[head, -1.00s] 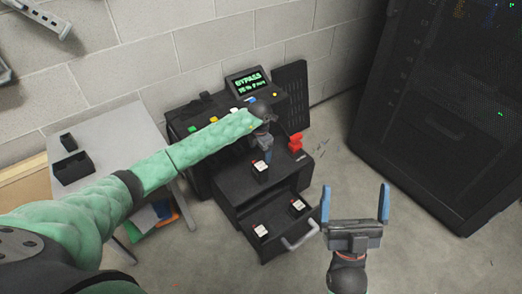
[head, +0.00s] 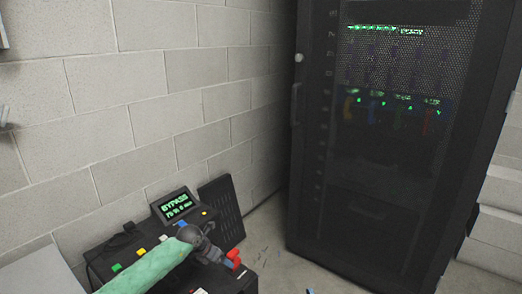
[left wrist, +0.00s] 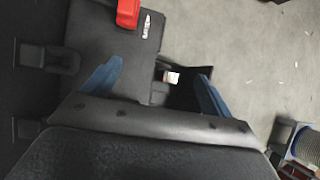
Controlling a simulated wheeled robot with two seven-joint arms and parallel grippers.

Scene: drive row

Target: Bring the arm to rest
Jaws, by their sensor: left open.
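My left arm comes in from the bottom left in a green sleeve and ends at my left wrist over the black unit (head: 142,237). In the left wrist view my left gripper (left wrist: 160,70) is open, its two blue fingers apart. Nothing is held between them; the black unit and a small white-labelled block (left wrist: 171,77) show below. In the head view the left fingers are hidden. Of my right gripper only a blue fingertip (head: 310,291) shows at the bottom edge.
The black unit carries a lit screen (head: 177,204) reading BYPASS, coloured buttons and a red handle (head: 233,257), also in the left wrist view (left wrist: 128,12). A tall black rack (head: 345,190) stands at the right. A block wall (head: 130,110) is behind. Floor (head: 275,240) shows between.

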